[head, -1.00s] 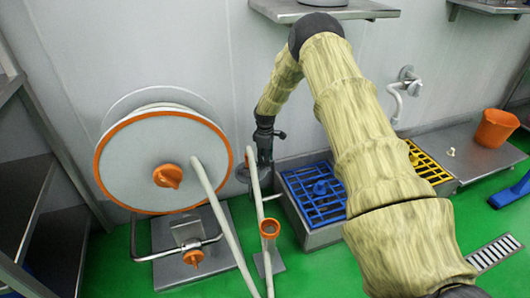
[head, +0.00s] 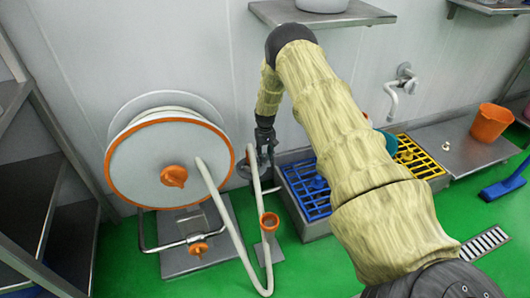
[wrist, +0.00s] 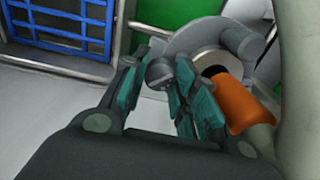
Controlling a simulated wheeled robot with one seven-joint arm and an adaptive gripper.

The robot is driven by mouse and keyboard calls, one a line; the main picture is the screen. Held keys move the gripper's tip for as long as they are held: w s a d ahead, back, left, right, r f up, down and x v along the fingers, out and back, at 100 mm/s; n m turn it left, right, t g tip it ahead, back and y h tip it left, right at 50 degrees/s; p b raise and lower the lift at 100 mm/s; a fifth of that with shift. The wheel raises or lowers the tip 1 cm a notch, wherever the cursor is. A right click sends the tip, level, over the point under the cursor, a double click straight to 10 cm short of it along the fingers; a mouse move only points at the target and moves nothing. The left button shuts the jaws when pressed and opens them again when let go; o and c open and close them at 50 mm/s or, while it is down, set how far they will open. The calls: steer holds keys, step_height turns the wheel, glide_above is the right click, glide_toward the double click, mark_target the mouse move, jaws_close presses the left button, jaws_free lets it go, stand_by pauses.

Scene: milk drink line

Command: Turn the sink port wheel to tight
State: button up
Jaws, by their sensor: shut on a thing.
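The sink port (wrist: 215,55) is a grey round fitting on the wall, near the top right of the wrist view. An orange hose end (wrist: 238,103) sits at its opening. It also shows small beside the hose reel in the head view. A small dark grey round knob (wrist: 160,73), which looks like the port wheel, is between my fingertips. My gripper (wrist: 154,78) is shut on it, with teal finger pads on either side. In the head view my gripper (head: 266,152) is low at the wall, just right of the port. The fingers partly hide the wheel.
A large white hose reel (head: 172,165) with an orange rim stands left, its pale hose (head: 240,240) looping down to the floor. A blue grate (head: 307,190) and a yellow grate (head: 412,158) lie right of the gripper. An orange bucket (head: 490,122) stands far right.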

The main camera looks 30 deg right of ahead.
mark_target(265, 155)
steer(key=m+p, duration=0.1)
steer(key=m, duration=0.3)
steer(key=shift+r+m, duration=0.1)
steer(key=shift+m, duration=0.2)
steer(key=shift+m+p, duration=0.4)
steer(key=shift+m, duration=1.6)
steer(key=o, duration=1)
step_height(265, 155, up, 12)
steer(key=shift+f, duration=0.1)
